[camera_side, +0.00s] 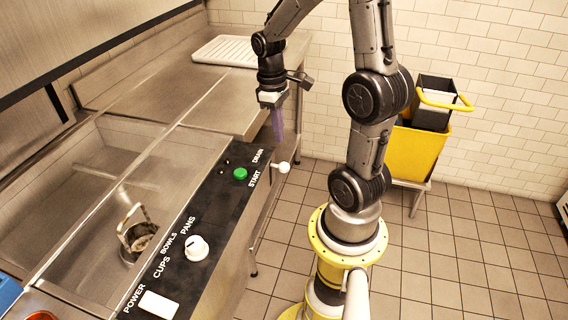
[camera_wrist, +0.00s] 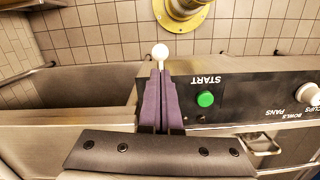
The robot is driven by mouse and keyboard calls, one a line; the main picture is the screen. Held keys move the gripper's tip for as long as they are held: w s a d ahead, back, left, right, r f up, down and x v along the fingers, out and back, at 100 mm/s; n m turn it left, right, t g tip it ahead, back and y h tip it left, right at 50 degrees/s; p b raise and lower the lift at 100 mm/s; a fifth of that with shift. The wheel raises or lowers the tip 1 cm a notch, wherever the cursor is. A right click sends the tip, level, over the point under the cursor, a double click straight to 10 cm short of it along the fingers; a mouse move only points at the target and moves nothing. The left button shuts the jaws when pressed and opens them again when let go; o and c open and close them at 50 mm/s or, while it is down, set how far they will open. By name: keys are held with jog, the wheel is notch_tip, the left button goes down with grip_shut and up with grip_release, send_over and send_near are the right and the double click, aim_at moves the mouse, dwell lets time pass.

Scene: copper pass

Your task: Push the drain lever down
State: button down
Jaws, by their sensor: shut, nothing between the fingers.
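The drain lever (camera_side: 281,167) ends in a white ball knob that sticks out from the front edge of the black control panel, beside the DRAIN and START labels. In the wrist view the white knob (camera_wrist: 160,50) shows just beyond my fingertips. My gripper (camera_side: 278,138) points down above the panel's far end, with its purple fingers shut and empty. The fingers (camera_wrist: 160,72) also show in the wrist view, pressed together and lined up with the knob. In the side view the fingertips are higher than the knob and apart from it.
A green START button (camera_side: 240,174), a white dial (camera_side: 196,248) and a white power switch (camera_side: 159,305) are on the panel. A white rack (camera_side: 226,51) lies behind. A yellow bucket (camera_side: 418,152) stands right on the tiled floor.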

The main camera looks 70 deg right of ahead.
aim_at(269, 156)
jog(key=f, duration=0.6)
jog(key=shift+s+f, duration=0.25)
jog(key=shift+s, duration=0.1)
jog(key=shift+f, duration=0.2)
notch_tip(269, 156, down, 6)
jog(key=shift+f, duration=0.1)
jog(key=shift+w+d+r, duration=0.1)
jog(key=shift+w+r, duration=0.15)
jog(key=shift+w, duration=0.35)
jog(key=shift+w+d+r, duration=0.1)
jog(key=shift+w+r, duration=0.1)
jog(key=shift+w, duration=0.35)
jog(key=shift+w+d+r, duration=0.1)
jog(key=shift+w+r, duration=0.15)
jog(key=shift+w, duration=0.35)
jog(key=shift+r, duration=0.1)
notch_tip(269, 156, up, 6)
jog(key=shift+r, duration=0.1)
jog(key=shift+s+a+r, duration=0.15)
jog(key=shift+s+r, duration=0.05)
jog(key=shift+r, duration=0.35)
